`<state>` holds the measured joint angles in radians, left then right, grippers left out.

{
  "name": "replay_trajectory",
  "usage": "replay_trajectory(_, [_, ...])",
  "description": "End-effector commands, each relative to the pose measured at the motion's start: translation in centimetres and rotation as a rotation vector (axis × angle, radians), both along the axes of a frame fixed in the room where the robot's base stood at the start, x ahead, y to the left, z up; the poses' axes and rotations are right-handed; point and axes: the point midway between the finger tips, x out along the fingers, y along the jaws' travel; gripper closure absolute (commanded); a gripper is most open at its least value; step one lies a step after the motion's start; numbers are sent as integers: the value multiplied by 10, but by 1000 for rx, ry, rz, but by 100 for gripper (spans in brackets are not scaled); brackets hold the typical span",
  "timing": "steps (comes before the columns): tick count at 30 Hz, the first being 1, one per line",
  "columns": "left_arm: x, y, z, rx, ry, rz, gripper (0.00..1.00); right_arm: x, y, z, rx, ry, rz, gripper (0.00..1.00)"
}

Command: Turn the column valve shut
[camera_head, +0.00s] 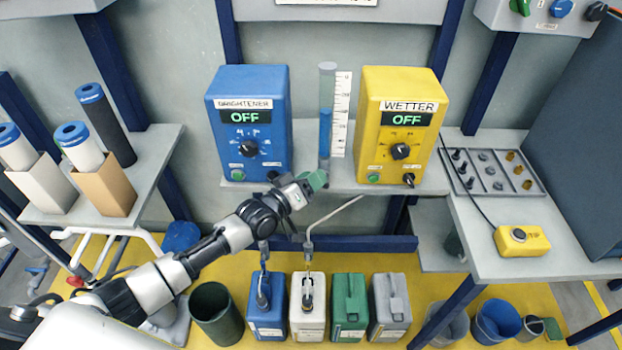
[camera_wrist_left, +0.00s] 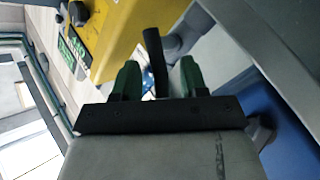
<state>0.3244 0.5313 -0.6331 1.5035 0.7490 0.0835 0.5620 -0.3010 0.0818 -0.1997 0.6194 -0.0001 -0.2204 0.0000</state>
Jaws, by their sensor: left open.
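The clear column (camera_head: 326,115) stands upright between the blue and yellow pump boxes, with blue showing in its lower part. My left gripper (camera_head: 314,181) is at the column's foot and hides the valve there in the head view. In the left wrist view, the open green-tipped fingers of my left gripper (camera_wrist_left: 160,82) stand on either side of a black lever (camera_wrist_left: 154,55). The lever is beside a grey valve body (camera_wrist_left: 186,33). I cannot tell whether either finger touches the lever. My right gripper is not in view.
The blue brightener box (camera_head: 249,155) and yellow wetter box (camera_head: 385,165) flank the column, both reading OFF. A white scale (camera_head: 341,112) stands beside it. A bent grey pipe (camera_head: 330,216) runs below the shelf. Several jugs stand underneath, including a green one (camera_head: 349,310).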

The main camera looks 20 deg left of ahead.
Motion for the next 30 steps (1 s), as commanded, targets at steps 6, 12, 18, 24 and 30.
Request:
replay_trajectory(6, [0, 0, 0, 0, 0, 0, 63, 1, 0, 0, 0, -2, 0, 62])
replay_trajectory(12, [0, 0, 0, 0, 1, 1, 94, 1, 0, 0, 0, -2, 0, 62])
replay_trajectory(18, [0, 0, 0, 4, 1, 0, 100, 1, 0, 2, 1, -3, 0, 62])
replay_trajectory(24, [0, -1, 5, 45, 15, 1, 100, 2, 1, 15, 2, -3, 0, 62])
replay_trajectory(30, [0, -3, 12, 157, 49, 1, 100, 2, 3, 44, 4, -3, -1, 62])
